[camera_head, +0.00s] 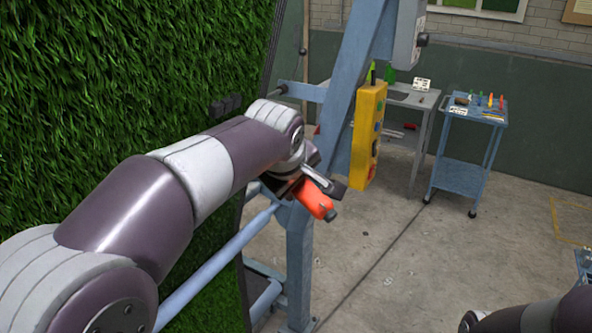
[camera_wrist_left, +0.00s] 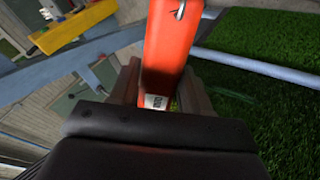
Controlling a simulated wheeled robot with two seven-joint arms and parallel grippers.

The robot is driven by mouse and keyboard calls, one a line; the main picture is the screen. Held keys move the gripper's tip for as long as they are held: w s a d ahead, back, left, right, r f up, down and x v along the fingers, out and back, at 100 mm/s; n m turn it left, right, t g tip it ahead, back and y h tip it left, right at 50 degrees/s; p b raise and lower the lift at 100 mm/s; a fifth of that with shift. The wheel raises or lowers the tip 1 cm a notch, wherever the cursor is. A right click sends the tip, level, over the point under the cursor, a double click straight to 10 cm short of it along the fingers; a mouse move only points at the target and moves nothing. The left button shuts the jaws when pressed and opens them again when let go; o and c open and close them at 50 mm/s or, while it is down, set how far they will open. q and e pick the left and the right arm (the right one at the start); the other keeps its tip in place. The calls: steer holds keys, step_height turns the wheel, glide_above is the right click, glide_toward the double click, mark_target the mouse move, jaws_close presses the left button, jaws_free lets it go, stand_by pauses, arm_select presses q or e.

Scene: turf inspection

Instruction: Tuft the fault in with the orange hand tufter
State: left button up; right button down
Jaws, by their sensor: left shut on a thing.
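My left gripper (camera_head: 306,187) is shut on the orange hand tufter (camera_head: 318,203), in front of the blue frame post. In the left wrist view the tufter (camera_wrist_left: 170,45) stands between the two fingers (camera_wrist_left: 165,95), with a small white label near its base. The green turf (camera_head: 110,90) hangs as an upright sheet on the left in the head view. It also shows in the left wrist view (camera_wrist_left: 265,40), to the right of the tufter and apart from it. I cannot make out the fault in the turf. Part of my right arm shows at the bottom right; its gripper is out of view.
A blue frame post (camera_head: 300,260) and a blue rail (camera_head: 222,262) stand by the turf. A yellow control box (camera_head: 368,135) hangs just beyond my left gripper. A blue trolley (camera_head: 462,175) with small tools and a grey table (camera_head: 425,103) stand behind. The floor (camera_head: 400,260) between is clear.

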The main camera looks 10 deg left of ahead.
arm_select(q)
steer(key=shift+w+a+r, duration=0.1)
steer(key=shift+w+r, duration=0.1)
steer(key=shift+r, duration=0.1)
steer(key=a+p, duration=0.1)
steer(key=a, duration=0.1)
steer(key=w+a+r+p, duration=0.1)
steer(key=a, duration=0.1)
steer(key=w+a+p, duration=0.1)
steer(key=shift+a+r, duration=0.3)
steer(key=shift+a, duration=0.1)
steer(key=shift+w+a, duration=0.25)
steer(key=shift+w, duration=0.05)
steer(key=shift+s, duration=0.1)
steer(key=shift+w+a+r+p, duration=0.15)
steer(key=shift+w+a+p, duration=0.1)
steer(key=shift+a, duration=0.25)
steer(key=shift+w+a+r+p, duration=0.1)
steer(key=shift+a+r+p, duration=0.15)
steer(key=shift+a, duration=0.25)
steer(key=shift+w+a+r+p, duration=0.1)
steer(key=shift+w+a+p, duration=0.15)
steer(key=shift+a, duration=0.25)
stand_by(0.3)
